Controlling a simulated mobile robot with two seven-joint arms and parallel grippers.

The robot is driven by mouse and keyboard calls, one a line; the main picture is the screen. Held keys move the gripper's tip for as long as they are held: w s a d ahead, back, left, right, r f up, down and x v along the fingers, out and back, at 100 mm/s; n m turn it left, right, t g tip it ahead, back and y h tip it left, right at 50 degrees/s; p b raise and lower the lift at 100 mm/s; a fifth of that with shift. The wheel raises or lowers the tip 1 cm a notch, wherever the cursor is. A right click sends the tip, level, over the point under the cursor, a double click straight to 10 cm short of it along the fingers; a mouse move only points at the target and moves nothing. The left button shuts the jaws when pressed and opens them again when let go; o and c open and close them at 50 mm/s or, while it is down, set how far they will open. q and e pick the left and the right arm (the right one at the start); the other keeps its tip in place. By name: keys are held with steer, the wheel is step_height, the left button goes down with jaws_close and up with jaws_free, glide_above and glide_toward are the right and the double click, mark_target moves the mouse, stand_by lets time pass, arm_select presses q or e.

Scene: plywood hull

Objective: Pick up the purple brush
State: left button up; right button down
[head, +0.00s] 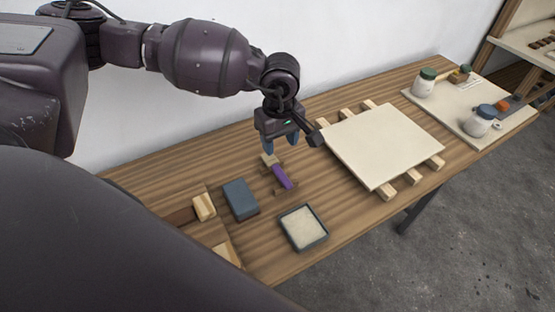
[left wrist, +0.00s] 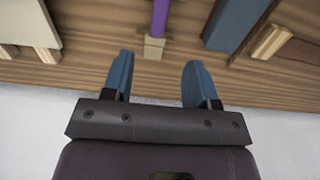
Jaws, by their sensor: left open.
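The purple brush (head: 281,177) lies on the wooden workbench, resting on small wooden supports. In the left wrist view its purple part (left wrist: 160,18) runs up out of the frame, with a light wooden block-like end (left wrist: 154,47) nearest my gripper. My left gripper (head: 281,143) is open and empty, above the bench just behind the brush. In the left wrist view the blue fingertips (left wrist: 157,80) point toward the bench, with the brush between and beyond them, apart from both. My right gripper is not in view.
A blue-grey block (head: 240,199) lies left of the brush, and a shallow tray (head: 303,227) in front. A pale board (head: 382,145) on wooden strips stands to the right. Jars sit on a far mat (head: 449,107). A white wall (head: 330,40) rises behind the bench.

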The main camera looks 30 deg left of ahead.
arm_select(q)
glide_above(280, 172)
steer(key=f, duration=0.5)
steer(key=shift+s, duration=0.2)
steer(key=shift+w+f, duration=0.2)
steer(key=shift+f, duration=2.6)
steer(key=shift+c, duration=0.4)
jaws_close()
